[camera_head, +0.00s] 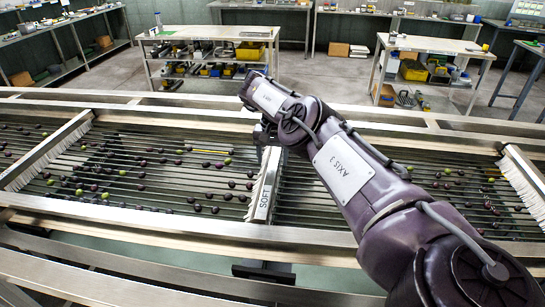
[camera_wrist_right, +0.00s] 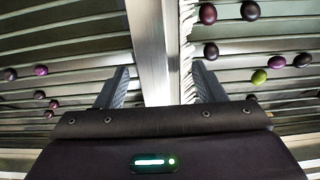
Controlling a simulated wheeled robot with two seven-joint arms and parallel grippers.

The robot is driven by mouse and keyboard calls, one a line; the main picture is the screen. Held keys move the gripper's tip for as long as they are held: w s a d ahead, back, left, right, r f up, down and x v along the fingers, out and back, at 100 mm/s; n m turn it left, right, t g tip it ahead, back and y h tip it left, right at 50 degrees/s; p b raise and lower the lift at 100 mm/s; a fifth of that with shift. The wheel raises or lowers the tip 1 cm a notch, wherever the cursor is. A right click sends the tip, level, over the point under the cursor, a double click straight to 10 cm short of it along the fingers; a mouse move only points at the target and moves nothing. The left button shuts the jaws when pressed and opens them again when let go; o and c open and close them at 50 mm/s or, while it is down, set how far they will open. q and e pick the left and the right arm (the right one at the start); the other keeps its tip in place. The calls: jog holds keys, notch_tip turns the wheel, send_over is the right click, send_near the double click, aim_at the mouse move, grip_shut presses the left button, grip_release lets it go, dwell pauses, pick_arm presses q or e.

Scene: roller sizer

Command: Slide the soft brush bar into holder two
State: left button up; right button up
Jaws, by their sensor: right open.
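The soft brush bar (camera_head: 265,190), a pale metal bar with white bristles along its left side and the label SOFT on its near end, lies across the roller bed in the middle of the head view. In the right wrist view the bar (camera_wrist_right: 151,45) runs between the two fingers of my right gripper (camera_wrist_right: 160,80). The fingers are open on either side of it, with gaps visible. In the head view my right arm hides most of this gripper and the bar's far end. I cannot tell which spot is holder two. My left gripper is not in view.
Other bristled bars cross the bed at left (camera_head: 45,150) and right (camera_head: 524,172). Dark and green olives (camera_head: 205,165) lie on the rollers. Metal rails (camera_head: 120,210) edge the bed. Workbenches (camera_head: 210,33) stand behind, across open floor.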

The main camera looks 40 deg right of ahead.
aim_at(272, 158)
notch_tip(272, 158, up, 6)
jog(key=shift+f+b, duration=0.2)
jog(key=shift+b, duration=0.35)
jog(key=shift+r+p, duration=0.7)
jog(key=shift+r, duration=0.45)
jog(key=shift+f, duration=0.15)
